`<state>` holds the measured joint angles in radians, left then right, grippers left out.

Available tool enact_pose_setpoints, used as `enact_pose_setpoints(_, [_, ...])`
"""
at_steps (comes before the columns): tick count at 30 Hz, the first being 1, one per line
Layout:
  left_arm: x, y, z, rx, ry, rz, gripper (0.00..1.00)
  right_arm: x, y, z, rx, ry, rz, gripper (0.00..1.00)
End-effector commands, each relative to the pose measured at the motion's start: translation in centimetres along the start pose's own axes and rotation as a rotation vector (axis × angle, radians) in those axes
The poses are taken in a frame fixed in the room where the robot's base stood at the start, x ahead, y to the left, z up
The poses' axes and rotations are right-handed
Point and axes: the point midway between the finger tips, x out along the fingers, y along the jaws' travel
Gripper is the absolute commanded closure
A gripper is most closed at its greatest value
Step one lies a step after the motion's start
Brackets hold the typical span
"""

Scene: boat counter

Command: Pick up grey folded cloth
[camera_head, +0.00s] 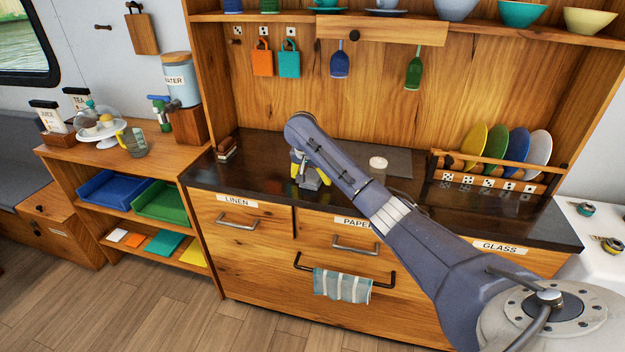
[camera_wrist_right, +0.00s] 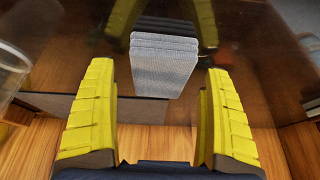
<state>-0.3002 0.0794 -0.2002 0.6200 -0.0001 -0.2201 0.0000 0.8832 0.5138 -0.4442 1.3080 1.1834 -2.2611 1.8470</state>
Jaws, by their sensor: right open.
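The grey folded cloth (camera_wrist_right: 164,66) lies on the dark glossy counter in the right wrist view, its stacked folds showing at one end. It is ahead of and between the two yellow fingers of my right gripper (camera_wrist_right: 160,100), with a gap on each side. In the head view my right gripper (camera_head: 300,168) is over the counter, partly hidden behind my arm. A small grey patch beside its fingers looks like the cloth (camera_head: 314,182). The right gripper is open and empty. My left gripper is not in view.
The counter (camera_head: 262,150) holds a plate rack (camera_head: 490,178) at right, a small white round item (camera_head: 378,163) behind my arm and a brown item (camera_head: 226,150) at left. A striped towel (camera_head: 342,286) hangs in front.

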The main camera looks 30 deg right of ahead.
Motion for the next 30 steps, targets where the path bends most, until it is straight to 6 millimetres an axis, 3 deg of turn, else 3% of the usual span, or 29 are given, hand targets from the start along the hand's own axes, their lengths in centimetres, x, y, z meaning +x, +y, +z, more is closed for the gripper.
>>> enact_pose_setpoints(30, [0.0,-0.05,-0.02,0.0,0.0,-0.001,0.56,1.22,0.03,0.18,0.0,0.0,0.0,0.16])
